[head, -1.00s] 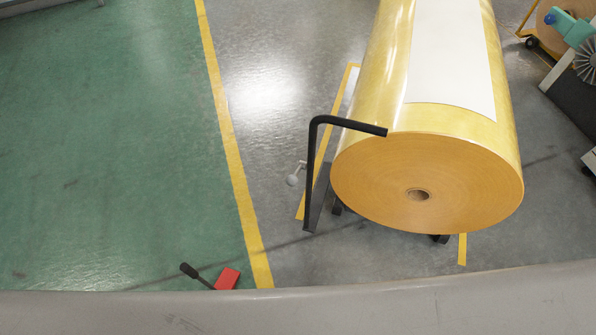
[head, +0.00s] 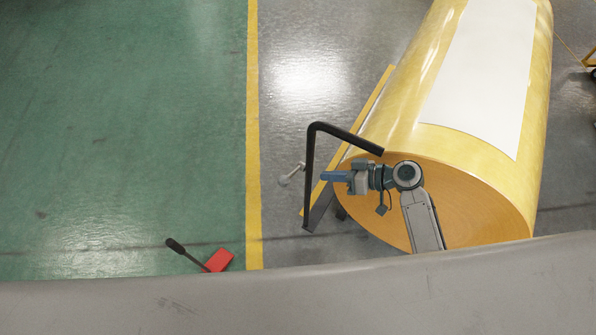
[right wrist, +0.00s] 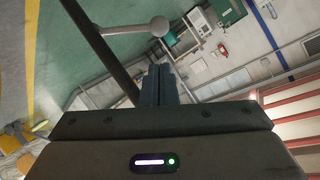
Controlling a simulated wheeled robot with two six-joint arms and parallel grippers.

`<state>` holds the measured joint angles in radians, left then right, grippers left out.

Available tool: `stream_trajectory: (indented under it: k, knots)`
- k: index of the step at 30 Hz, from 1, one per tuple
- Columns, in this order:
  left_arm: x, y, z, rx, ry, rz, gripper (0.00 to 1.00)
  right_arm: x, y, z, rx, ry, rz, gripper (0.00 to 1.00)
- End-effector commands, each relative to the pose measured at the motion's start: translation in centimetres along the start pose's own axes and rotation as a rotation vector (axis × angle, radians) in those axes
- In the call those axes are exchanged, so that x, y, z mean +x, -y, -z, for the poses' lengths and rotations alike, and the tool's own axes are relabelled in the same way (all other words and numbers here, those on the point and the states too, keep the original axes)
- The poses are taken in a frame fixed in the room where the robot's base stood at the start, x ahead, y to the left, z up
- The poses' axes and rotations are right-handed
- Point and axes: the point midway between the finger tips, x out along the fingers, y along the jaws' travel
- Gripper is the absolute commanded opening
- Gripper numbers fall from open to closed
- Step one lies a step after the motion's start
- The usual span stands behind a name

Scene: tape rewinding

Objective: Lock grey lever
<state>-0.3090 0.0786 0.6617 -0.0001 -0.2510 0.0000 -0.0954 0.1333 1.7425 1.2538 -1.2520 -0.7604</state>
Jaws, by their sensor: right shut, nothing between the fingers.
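The grey lever (head: 292,174) is a small rod with a round knob, beside the upright of a black bent handle (head: 309,160) at the roll's left. In the right wrist view the grey lever (right wrist: 128,28) sticks out from the dark handle bar (right wrist: 98,48), and its knob is just beyond my fingertips. My right gripper (head: 324,176) is shut and empty. It points left, close to the handle and lever in the head view; it also shows in the right wrist view (right wrist: 161,68). I cannot tell whether it touches the lever. My left gripper is not in view.
A large yellow tape roll (head: 395,125) with a white label lies behind my right arm. A red pedal-like block (head: 219,260) with a black-tipped rod is on the floor at lower left. A grey curved edge (head: 300,300) crosses the front. The green floor at left is clear.

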Motion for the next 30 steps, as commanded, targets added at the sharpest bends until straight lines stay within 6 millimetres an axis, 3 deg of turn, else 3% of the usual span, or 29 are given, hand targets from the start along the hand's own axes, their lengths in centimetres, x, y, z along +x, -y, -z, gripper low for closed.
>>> stream_trajectory:
  k: [13, 24, 30]
  knots:
    - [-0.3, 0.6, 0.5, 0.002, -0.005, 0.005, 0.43, 0.8, 0.1, 0.2, 0.002, -0.003, 0.002, 0.00]
    - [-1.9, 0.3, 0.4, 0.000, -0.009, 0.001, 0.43, 7.2, 0.2, 0.2, 0.005, -0.002, 0.003, 0.00]
    - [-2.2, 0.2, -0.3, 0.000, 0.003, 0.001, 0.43, 9.4, 0.1, 0.1, 0.002, -0.001, 0.001, 0.00]
